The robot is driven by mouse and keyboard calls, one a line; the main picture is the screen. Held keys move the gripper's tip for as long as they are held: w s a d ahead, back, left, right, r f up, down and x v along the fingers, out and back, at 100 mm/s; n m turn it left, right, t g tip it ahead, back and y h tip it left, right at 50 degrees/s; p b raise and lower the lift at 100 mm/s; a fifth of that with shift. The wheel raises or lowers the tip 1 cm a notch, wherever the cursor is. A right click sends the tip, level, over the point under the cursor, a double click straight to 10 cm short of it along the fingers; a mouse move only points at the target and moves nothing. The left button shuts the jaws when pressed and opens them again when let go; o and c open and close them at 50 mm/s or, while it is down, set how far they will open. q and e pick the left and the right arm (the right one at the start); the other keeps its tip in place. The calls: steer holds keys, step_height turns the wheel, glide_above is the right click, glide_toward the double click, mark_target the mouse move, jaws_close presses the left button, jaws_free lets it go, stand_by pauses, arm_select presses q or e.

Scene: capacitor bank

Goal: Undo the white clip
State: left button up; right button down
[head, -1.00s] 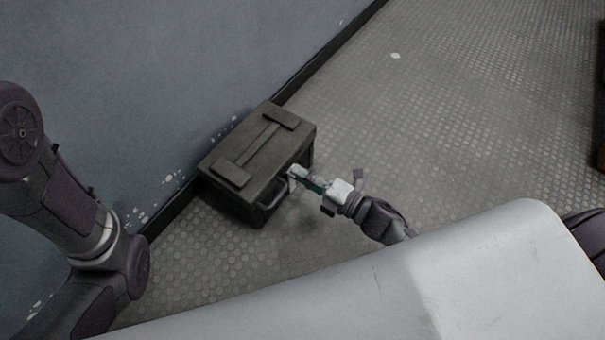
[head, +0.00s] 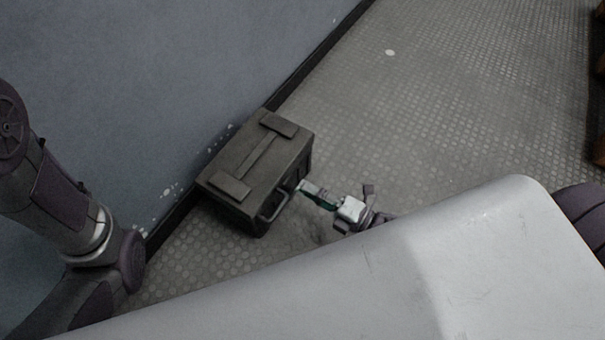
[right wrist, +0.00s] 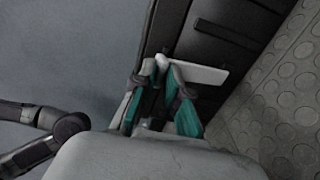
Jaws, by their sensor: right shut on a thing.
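The white clip (right wrist: 205,73) shows in the right wrist view as a pale flat piece sticking out to the right of my fingertips, in front of the dark case. My right gripper (right wrist: 161,66), with teal finger pads, is shut on it. In the head view my right gripper (head: 302,188) is beside the right side of the dark case (head: 232,160), near its handle. The clip is too small to make out there. I cannot tell whether the clip still touches the case. My left gripper is out of view; only my left arm shows.
The case stands on the studded floor (head: 440,110) against a grey wall (head: 110,70) with a dark skirting. A dark brownish object (head: 599,150) is at the far right edge.

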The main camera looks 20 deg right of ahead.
steer(key=s+f, duration=0.1)
steer(key=s+d+f, duration=0.1)
steer(key=f, duration=0.1)
steer(key=s+d+f, duration=0.1)
steer(key=f, duration=0.1)
steer(key=shift+s+d+f, duration=0.1)
steer(key=shift+s+d, duration=0.05)
steer(key=shift+d, duration=0.05)
steer(key=shift+s+f+b, duration=0.1)
steer(key=shift+f+b, duration=0.2)
steer(key=shift+f, duration=0.25)
steer(key=c, duration=1.4)
jaws_free()
steer(key=shift+w+a+r, duration=0.15)
steer(key=shift+w+r, duration=0.05)
steer(key=shift+w, duration=0.05)
steer(key=shift+o, duration=0.9)
steer(key=shift+r, duration=0.1)
steer(key=v, duration=1.2)
steer(key=shift+r, duration=0.15)
